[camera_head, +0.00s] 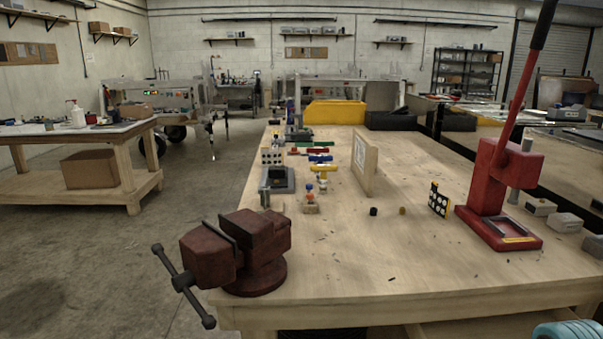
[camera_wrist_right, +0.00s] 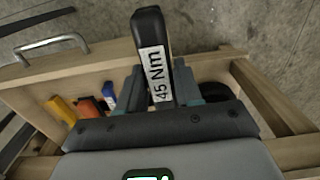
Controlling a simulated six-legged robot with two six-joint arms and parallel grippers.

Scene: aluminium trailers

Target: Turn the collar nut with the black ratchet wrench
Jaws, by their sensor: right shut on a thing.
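In the right wrist view my right gripper (camera_wrist_right: 156,88) is shut on a black bar-shaped piece, the black ratchet wrench (camera_wrist_right: 149,28), with a white "45 Nm" label. The wrench points away from the gripper, over the wooden drawer area. The rest of the wrench is hidden by the gripper. I cannot make out the collar nut in either view. My left gripper is not in view.
An open wooden drawer (camera_wrist_right: 100,58) holds yellow, orange and blue tools. The workbench (camera_head: 350,265) carries a dark red vise (camera_head: 262,240) at its front left corner and a red press (camera_head: 500,200) at right. The bench's front middle is mostly clear.

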